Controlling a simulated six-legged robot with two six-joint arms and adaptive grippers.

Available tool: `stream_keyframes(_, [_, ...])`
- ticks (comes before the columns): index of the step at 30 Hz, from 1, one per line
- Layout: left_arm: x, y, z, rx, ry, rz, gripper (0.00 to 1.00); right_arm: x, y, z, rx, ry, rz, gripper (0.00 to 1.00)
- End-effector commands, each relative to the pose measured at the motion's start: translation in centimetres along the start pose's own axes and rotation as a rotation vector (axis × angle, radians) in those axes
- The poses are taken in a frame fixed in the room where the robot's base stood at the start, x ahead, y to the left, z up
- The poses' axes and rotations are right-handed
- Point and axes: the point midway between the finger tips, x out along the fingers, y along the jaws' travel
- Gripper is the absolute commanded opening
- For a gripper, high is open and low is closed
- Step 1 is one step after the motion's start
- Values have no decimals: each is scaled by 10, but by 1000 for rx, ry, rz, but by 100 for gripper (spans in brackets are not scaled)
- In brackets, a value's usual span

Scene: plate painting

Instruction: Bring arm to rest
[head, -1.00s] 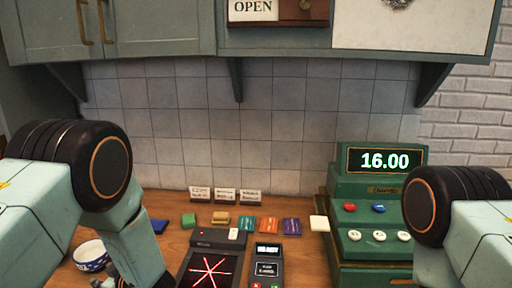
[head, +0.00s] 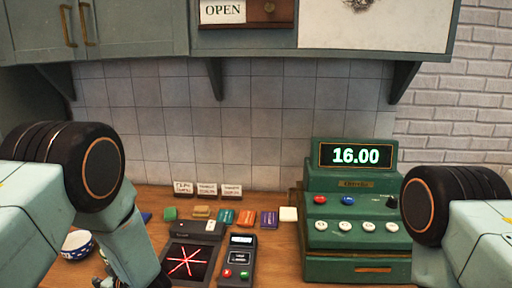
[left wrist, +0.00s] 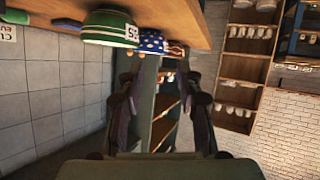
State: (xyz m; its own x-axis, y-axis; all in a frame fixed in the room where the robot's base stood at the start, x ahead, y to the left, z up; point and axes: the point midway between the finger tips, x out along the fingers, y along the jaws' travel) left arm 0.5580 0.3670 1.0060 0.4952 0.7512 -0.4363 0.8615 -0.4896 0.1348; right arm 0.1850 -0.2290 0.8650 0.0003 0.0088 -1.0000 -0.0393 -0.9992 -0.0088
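My left arm (head: 60,190) comes in from the left in the head view. Its gripper hangs at the bottom edge, mostly cut off and behind the arm. In the left wrist view my left gripper (left wrist: 160,108) shows two dark fingers standing apart with nothing between them. A blue patterned bowl (head: 77,244) is on the counter beside the left arm, partly hidden by it. It also shows in the left wrist view (left wrist: 151,42), next to a green bowl (left wrist: 109,28). My right arm (head: 450,215) is at the right edge. Its gripper is out of view.
A green cash register (head: 350,185) reading 16.00 stands at the right on the wooden counter. A dark pad with red lines (head: 188,262) and a card terminal (head: 238,262) lie in the middle. Several coloured blocks and small signs (head: 206,189) line the back. Cabinets (head: 120,30) hang above.

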Motion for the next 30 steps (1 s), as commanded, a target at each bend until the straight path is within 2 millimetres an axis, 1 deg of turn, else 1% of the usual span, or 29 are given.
stream_keyframes(5, [-6, -3, 24, 118, -76, 84, 36, 0, 0, 0, 0, 0, 0, 0])
stream_keyframes(8, [-10, -12, 47, 201, -134, 131, 36, 5, 0, 0, 0, 0, 0, 0])
stream_keyframes(11, [-16, -27, 81, 301, -210, 183, 36, 15, 0, 0, 0, 0, 0, 0])
stream_keyframes(14, [-27, -51, 125, 419, -311, 239, 36, 29, 0, 0, 0, 0, 0, 0])
stream_keyframes(15, [-33, -64, 146, 471, -362, 261, 36, 37, 0, 0, 0, 0, 0, 0])
stream_keyframes(17, [-43, -86, 177, 549, -439, 296, 36, 48, 0, 0, 0, 0, 0, 0])
stream_keyframes(18, [-52, -101, 197, 600, -493, 320, 36, 56, 0, 0, 0, 0, 0, 0])
stream_keyframes(20, [-65, -125, 226, 672, -576, 351, 36, 69, 0, 0, 0, 0, 0, 0])
stream_keyframes(21, [-74, -142, 245, 716, -629, 370, 36, 77, 0, 0, 0, 0, 0, 0])
stream_keyframes(23, [-89, -167, 271, 779, -712, 399, 36, 90, 1, 0, 0, 0, 0, 0])
stream_keyframes(24, [-100, -184, 286, 817, -767, 416, 36, 99, 1, 0, 0, 0, 0, 0])
stream_keyframes(26, [-115, -207, 307, 867, -843, 440, 36, 111, 1, 0, 0, 0, 0, 0])
stream_keyframes(27, [-124, -222, 320, 894, -889, 453, 36, 120, 1, 0, 0, 0, 0, 0])
stream_keyframes(30, [-144, -255, 346, 948, -990, 478, 36, 140, 1, 0, 0, 0, 0, 0])
